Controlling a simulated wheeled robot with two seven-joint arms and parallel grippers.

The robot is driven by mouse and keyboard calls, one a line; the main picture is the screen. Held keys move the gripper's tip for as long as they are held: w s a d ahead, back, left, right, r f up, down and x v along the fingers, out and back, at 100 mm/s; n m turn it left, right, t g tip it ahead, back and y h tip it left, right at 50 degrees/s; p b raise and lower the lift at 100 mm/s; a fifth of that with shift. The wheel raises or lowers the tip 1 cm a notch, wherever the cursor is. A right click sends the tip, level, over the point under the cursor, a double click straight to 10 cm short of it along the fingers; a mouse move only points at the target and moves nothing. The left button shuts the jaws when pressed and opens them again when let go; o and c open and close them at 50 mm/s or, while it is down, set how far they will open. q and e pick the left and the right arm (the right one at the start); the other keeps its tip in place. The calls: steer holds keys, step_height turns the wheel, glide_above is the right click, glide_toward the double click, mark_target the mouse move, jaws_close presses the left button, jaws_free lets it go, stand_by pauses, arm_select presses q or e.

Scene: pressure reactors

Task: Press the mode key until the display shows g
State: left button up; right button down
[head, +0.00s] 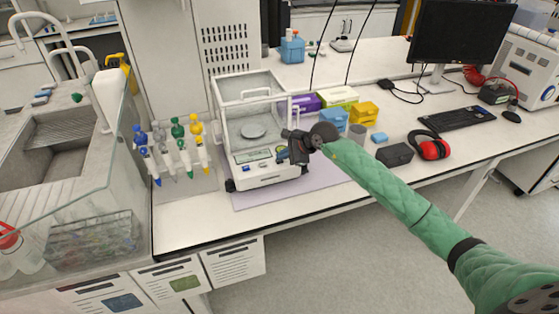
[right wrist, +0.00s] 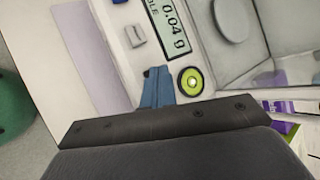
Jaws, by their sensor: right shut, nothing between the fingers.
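A white lab balance (head: 262,176) with a clear draft shield stands on a lilac mat. Its display (head: 254,155) faces up at the front. In the right wrist view the display (right wrist: 172,28) reads 0.04 g, turned sideways. A grey square key (right wrist: 135,36) and a green-ringed round key (right wrist: 191,81) lie on the panel near it. My right gripper (head: 282,155) is shut and empty at the right of the front panel. Its blue fingertips (right wrist: 155,74) show close over the panel beside the round key; I cannot tell if they touch. The left gripper is not in view.
A rack of pipettes (head: 172,152) stands left of the balance. Yellow boxes (head: 364,112), a black box (head: 394,154) and red ear defenders (head: 430,147) lie to the right. The lilac mat (head: 285,193) is bare in front of the balance.

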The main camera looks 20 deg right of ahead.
mark_target(283, 162)
steer(key=shift+r, duration=0.8)
steer(key=shift+r, duration=0.1)
steer(key=shift+r, duration=2.4)
